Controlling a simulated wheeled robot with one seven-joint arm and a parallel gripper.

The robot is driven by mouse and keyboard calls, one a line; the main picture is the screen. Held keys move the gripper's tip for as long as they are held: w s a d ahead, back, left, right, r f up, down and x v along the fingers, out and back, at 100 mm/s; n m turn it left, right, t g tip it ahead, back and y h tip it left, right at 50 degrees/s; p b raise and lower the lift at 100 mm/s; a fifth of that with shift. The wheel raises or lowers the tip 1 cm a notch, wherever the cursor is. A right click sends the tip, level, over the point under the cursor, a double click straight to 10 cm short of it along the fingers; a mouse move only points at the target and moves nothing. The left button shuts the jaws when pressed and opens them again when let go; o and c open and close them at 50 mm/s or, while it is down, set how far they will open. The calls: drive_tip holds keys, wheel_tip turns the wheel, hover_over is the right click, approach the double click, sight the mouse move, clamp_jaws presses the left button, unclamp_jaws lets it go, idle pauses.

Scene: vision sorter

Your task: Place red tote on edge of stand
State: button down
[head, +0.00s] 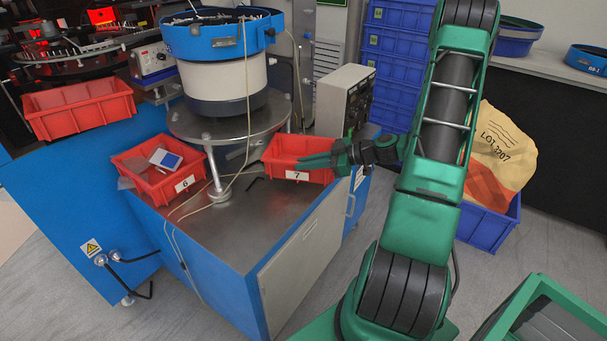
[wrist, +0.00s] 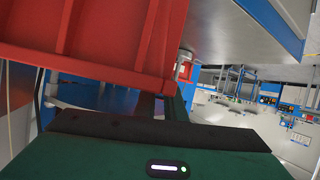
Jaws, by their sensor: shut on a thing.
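A red tote labelled 7 (head: 283,156) is at the back right edge of the metal-topped stand (head: 250,232). My gripper (head: 306,162) reaches in from the right and is shut on this tote at its right front side. In the wrist view the red tote (wrist: 100,32) fills the upper left, close in front of my gripper. The head view does not show clearly whether the tote's base rests fully on the stand. The fingers' contact with the tote is partly hidden.
Another red tote labelled 6 (head: 150,180), with parts in it, sits at the stand's left. A round blue-rimmed feeder bowl (head: 222,36) stands on a post behind. A grey control box (head: 340,98) is just behind tote 7. The stand's front top is mostly clear.

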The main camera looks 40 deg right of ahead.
sight(313, 172)
drive_tip(key=shift+f, duration=2)
drive_tip(key=c, duration=1.8)
unclamp_jaws()
drive_tip(key=shift+c, duration=0.2)
